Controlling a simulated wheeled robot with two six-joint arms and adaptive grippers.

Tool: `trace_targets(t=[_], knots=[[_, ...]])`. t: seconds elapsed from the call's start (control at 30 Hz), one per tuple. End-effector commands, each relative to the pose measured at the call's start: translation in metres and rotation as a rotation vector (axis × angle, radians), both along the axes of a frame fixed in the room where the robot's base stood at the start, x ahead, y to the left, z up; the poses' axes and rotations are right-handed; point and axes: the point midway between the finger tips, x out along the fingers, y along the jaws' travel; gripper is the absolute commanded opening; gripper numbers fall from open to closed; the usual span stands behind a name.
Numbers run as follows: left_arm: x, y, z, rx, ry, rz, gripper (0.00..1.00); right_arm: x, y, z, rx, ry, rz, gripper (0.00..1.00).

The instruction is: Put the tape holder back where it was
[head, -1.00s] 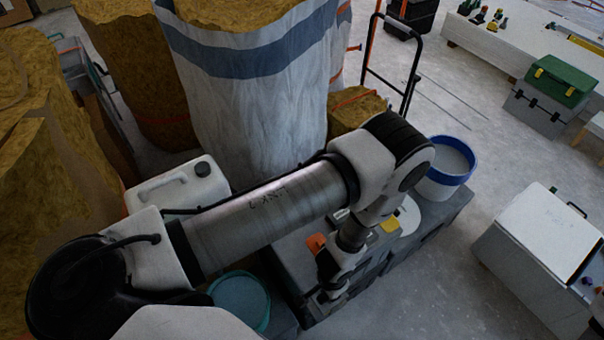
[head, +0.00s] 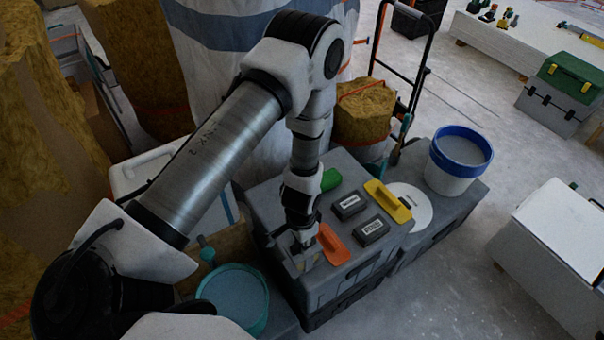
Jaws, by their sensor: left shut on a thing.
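My left gripper (head: 303,248) reaches down over the left front part of the grey case top, just left of an orange-handled tool. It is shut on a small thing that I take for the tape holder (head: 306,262). Only a pale, yellowish bit shows below the fingers, and the fingers and wrist hide the rest. I cannot tell whether it touches the case top. My right gripper is not in view.
On the grey case (head: 345,275) lie an orange tool (head: 333,245), a yellow tool (head: 388,201), a green tool (head: 331,179) and two dark labelled boxes (head: 350,205). A white disc (head: 410,205) and blue-rimmed bucket (head: 459,160) stand right; a teal bucket (head: 234,298) stands left.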

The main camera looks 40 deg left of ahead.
Motion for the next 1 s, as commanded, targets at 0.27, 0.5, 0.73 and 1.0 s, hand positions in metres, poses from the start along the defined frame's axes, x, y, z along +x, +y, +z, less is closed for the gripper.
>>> trace_targets(t=[0.27, 0.5, 0.73, 1.0], knots=[[0.000, 0.000, -0.028, 0.000, 0.000, -0.002, 0.00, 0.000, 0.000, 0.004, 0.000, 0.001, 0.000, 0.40], [0.000, 0.000, -0.029, 0.000, 0.000, -0.002, 0.50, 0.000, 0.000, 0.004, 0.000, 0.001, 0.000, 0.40], [0.000, -0.001, -0.027, 0.000, 0.000, -0.002, 0.50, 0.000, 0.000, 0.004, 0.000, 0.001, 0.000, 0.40], [0.001, 0.000, 0.020, -0.001, -0.004, -0.001, 0.50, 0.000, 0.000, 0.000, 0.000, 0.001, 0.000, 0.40]])
